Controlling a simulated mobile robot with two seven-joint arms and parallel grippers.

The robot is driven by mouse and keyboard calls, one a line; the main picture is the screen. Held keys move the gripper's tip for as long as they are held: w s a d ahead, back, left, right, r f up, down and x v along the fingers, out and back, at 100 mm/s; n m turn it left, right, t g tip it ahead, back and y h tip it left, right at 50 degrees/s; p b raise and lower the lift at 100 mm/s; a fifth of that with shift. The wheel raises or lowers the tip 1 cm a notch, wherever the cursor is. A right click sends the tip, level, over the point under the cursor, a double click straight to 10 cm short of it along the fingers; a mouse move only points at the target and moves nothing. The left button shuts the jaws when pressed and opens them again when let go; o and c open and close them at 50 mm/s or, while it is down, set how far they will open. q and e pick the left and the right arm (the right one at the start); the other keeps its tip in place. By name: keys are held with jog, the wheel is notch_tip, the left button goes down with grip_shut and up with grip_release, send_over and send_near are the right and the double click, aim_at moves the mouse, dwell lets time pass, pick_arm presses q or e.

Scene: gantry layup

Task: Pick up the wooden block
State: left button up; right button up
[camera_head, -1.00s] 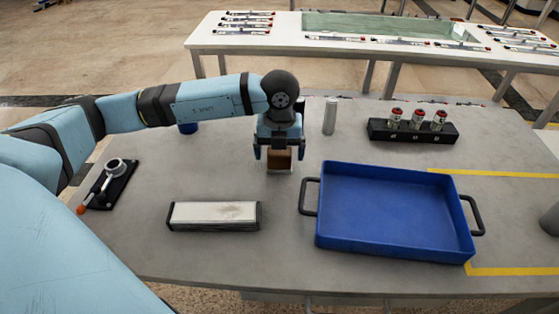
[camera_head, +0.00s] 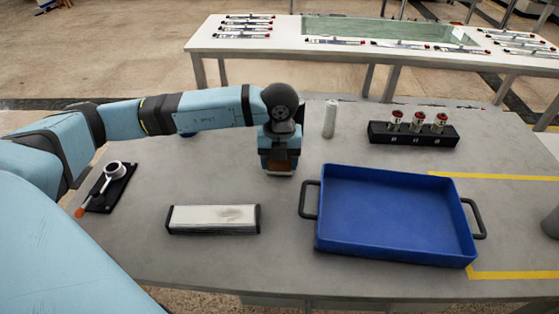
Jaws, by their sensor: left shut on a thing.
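The wooden block (camera_head: 280,169) is brown and shows only in part below my left gripper, left of the blue tray (camera_head: 337,247). My left gripper (camera_head: 280,160) points down over the table and is shut on the block. The gripper hides most of the block. I cannot tell whether the block touches the table or is just above it. My right gripper is not in view.
A white block with black ends (camera_head: 213,219) lies in front. A white cylinder (camera_head: 329,118) stands behind the tray. A black holder with several red-capped vials (camera_head: 412,136) is at back right. A black stand with a cup-shaped tool (camera_head: 110,188) is at left.

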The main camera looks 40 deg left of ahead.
pick_arm(q)
notch_tip(320, 180, up, 20)
jog(key=p, duration=0.3)
jog(key=shift+f, duration=0.15)
